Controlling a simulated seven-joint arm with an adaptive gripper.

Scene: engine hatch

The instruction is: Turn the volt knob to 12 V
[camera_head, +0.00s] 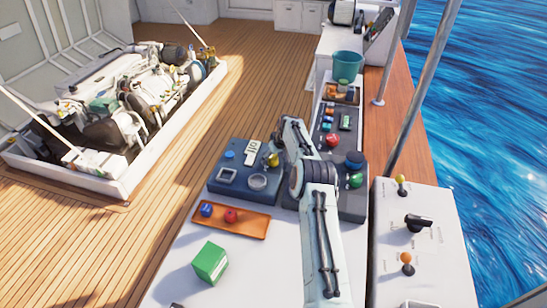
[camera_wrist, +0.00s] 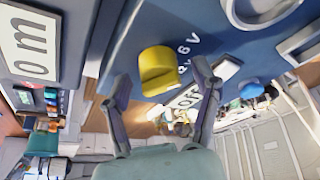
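The yellow volt knob (camera_wrist: 158,70) sits on the blue panel (camera_wrist: 215,40) and fills the space ahead of my gripper in the wrist view. A white "6 V" marking is printed beside it; I cannot read a 12 V mark. My gripper (camera_wrist: 160,78) is open, with one dark finger on each side of the knob and visible gaps between. I cannot tell how deep the fingertips reach. In the head view the yellow knob (camera_head: 273,159) shows at the right of the blue panel (camera_head: 213,188), close to my arm, which hides much of the gripper.
The panel also carries a round gauge (camera_head: 258,182), a square frame (camera_head: 227,175), a blue button (camera_head: 230,154) and a white label (camera_head: 252,152). An orange tray (camera_head: 248,225) with small blocks and a green cube (camera_head: 210,263) lie nearer. A darker panel with a green knob (camera_head: 355,181) stands right.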

